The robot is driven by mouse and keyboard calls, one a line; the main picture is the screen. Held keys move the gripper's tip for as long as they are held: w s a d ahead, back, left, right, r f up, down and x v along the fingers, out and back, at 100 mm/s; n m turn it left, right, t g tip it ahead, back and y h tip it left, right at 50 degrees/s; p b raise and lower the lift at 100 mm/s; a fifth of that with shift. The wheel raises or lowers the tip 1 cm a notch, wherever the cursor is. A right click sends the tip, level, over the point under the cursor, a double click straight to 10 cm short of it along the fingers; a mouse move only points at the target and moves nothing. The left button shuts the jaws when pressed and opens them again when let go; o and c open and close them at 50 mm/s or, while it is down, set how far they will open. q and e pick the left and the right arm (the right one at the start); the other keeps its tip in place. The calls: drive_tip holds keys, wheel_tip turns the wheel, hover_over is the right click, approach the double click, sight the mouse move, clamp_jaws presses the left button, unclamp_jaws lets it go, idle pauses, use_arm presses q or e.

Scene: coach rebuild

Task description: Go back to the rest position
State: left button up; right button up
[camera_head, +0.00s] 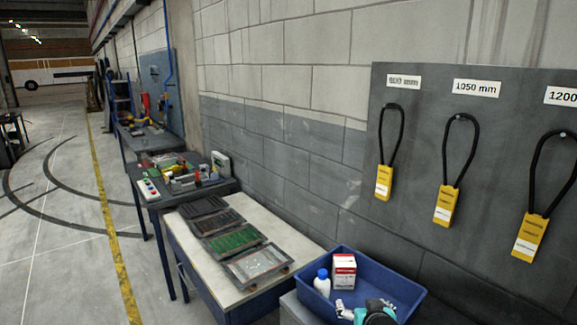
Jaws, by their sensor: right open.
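My right gripper (343,309) shows at the bottom edge, in front of the blue bin (407,288) and overlapping its near part in the picture. Its pale fingers are apart and I see nothing held between them. The teal and black part beside it is mine, cut off by the frame. A white bottle with a blue cap (322,283) and a red and white box (343,271) stand in the bin, just beyond the gripper. Whether the gripper is inside the bin or above it, I cannot tell. My left gripper is not in view.
A pale-topped table (185,238) with several flat trays stands left of the bin. Farther benches (150,205) hold tools and parts. Black loops with yellow tags (445,205) hang on a dark wall panel (500,120). The floor (60,260) at the left is clear.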

drive_tip(key=s+f+g+b, duration=0.2)
drive_tip(key=s+f, duration=0.3)
drive_tip(key=s, duration=0.6)
drive_tip(key=s+a+f+g+b, duration=0.1)
drive_tip(key=s+f+b, duration=0.3)
drive_tip(key=s, duration=0.8)
drive_tip(key=shift+s+a+f+g+b, duration=0.25)
drive_tip(key=shift+s+f+g+b, duration=0.1)
drive_tip(key=shift+f+g, duration=0.45)
